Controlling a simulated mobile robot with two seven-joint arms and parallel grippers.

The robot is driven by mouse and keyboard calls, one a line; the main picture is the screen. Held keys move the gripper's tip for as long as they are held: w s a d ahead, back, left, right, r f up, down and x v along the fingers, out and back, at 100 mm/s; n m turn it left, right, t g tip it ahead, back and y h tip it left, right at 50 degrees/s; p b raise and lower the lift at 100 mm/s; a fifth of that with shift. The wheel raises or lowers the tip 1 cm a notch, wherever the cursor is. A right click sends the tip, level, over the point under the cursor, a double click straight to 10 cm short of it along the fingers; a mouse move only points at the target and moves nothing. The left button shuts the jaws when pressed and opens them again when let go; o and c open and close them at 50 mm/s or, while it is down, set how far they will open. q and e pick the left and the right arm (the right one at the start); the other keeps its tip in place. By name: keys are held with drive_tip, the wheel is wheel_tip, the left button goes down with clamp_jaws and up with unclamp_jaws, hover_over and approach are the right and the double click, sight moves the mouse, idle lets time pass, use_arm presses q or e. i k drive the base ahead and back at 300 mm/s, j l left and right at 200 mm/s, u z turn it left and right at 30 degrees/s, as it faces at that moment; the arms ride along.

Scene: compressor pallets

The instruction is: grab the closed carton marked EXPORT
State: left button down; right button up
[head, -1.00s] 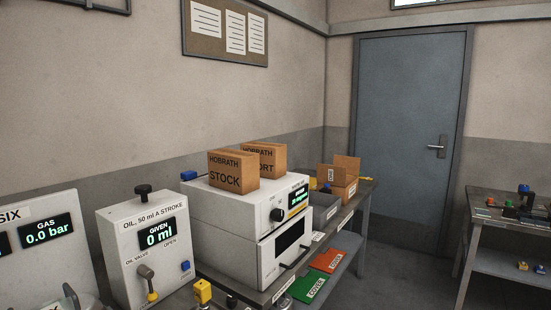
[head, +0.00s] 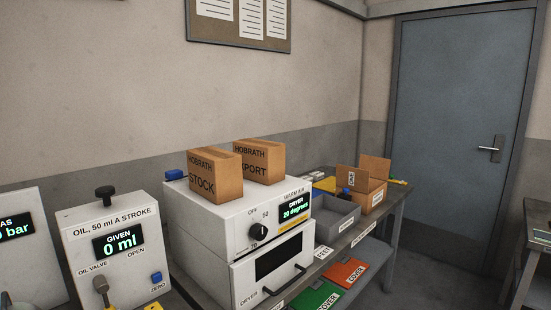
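The closed carton marked EXPORT (head: 261,163) stands upright on top of the white dryer. Its lettering reads HOBRATH and EXPORT, with the left edge of EXPORT hidden behind the other carton. The closed carton marked STOCK (head: 214,176) stands in front of it and to its left, also on the dryer. The dryer (head: 212,226) sits on the bench and its display reads 20 degrees. Neither of my grippers is in view.
An open carton (head: 375,199) and a grey bin (head: 334,217) stand on the bench right of the dryer. The oil machine (head: 78,248) stands to its left. Orange (head: 344,273) and green (head: 315,297) covers lie on a lower shelf. Floor shows before the door (head: 464,150).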

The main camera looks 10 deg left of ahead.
sight(263, 161)
drive_tip(key=i+l, duration=1.25)
drive_tip(key=l, duration=0.3)
drive_tip(key=i+l+u, duration=0.1)
drive_tip(key=i+l, duration=0.5)
drive_tip(key=l, duration=0.15)
drive_tip(key=u, duration=1.4)
drive_tip(key=l, duration=0.1)
